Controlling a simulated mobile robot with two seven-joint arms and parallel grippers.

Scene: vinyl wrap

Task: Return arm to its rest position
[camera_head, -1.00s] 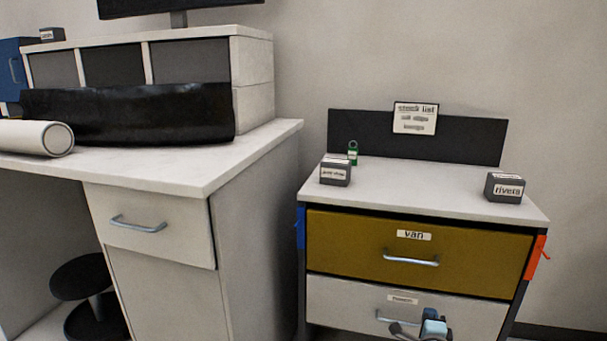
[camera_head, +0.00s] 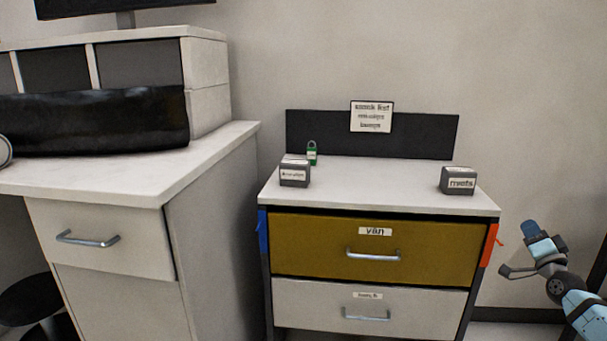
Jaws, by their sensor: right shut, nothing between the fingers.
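My right gripper (camera_head: 506,271) is at the right of the head view, on an arm with light blue and dark parts that comes in from the lower right. It is shut and empty. It appears just to the right of the drawer cabinet (camera_head: 372,301), with a strip of wall and floor behind it. It holds nothing and seems apart from the cabinet. My left gripper is not in view.
A white desk (camera_head: 110,178) stands left.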

